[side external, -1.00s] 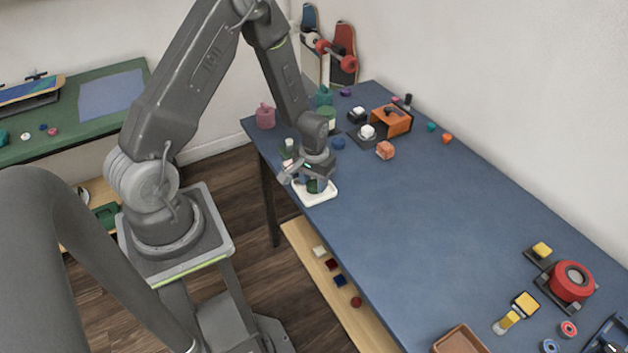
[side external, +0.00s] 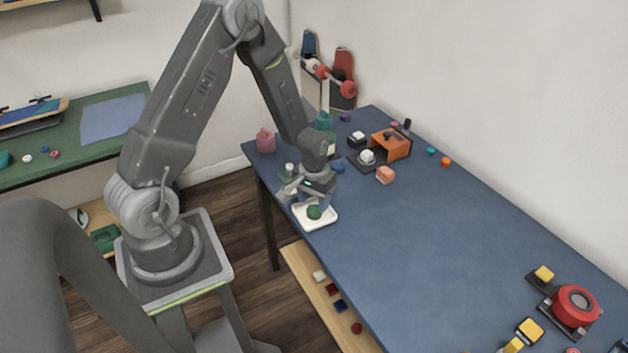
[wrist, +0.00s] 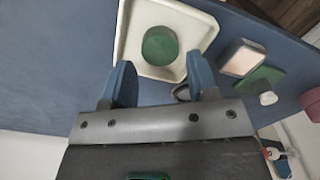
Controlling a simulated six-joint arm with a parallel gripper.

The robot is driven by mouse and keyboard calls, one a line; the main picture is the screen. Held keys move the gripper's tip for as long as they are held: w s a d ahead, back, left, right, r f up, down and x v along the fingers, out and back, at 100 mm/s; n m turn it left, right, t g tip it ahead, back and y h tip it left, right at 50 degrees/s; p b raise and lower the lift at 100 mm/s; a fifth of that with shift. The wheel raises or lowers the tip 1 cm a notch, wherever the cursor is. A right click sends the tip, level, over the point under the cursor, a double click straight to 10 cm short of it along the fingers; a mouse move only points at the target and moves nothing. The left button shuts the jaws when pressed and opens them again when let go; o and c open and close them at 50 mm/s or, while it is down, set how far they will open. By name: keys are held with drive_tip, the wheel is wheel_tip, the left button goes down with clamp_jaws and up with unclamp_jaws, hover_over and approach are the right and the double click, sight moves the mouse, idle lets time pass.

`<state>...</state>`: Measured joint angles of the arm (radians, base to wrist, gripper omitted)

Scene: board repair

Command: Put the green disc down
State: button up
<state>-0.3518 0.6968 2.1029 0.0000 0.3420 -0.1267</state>
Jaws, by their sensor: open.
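The green disc (side external: 314,212) lies in the white tray (side external: 331,221) near the table's left edge. In the wrist view the disc (wrist: 160,46) rests on the floor of the tray (wrist: 122,38), apart from its walls. My gripper (side external: 313,199) is just above the tray. The wrist view shows its two blue fingers (wrist: 161,80) spread apart with nothing between them. The disc lies beyond the fingertips and looks clear of both.
A pale pink-topped block (wrist: 242,58) and a green piece (wrist: 258,80) stand close beside the tray in the wrist view. An orange holder (side external: 391,143) and a salmon block (side external: 385,175) are further back. The middle of the blue table (side external: 430,235) is clear.

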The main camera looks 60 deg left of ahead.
wheel_tip(320, 180, up, 10)
wheel_tip(320, 180, up, 7)
drive_tip(key=m+t, duration=0.1)
hover_over(315, 210)
drive_tip(key=s+d, duration=0.1)
drive_tip(key=d, duration=0.2)
drive_tip(key=s+d+r+m+t, duration=0.2)
drive_tip(key=s+d+r, duration=0.2)
drive_tip(key=s+r, duration=0.3)
drive_tip(key=s+d+r+m+t, duration=0.2)
drive_tip(key=s+d+r, duration=0.3)
drive_tip(key=s+r, duration=0.2)
drive_tip(key=shift+s+d+t, duration=0.2)
drive_tip(key=shift+d+t, duration=0.05)
drive_tip(key=shift+t, duration=0.05)
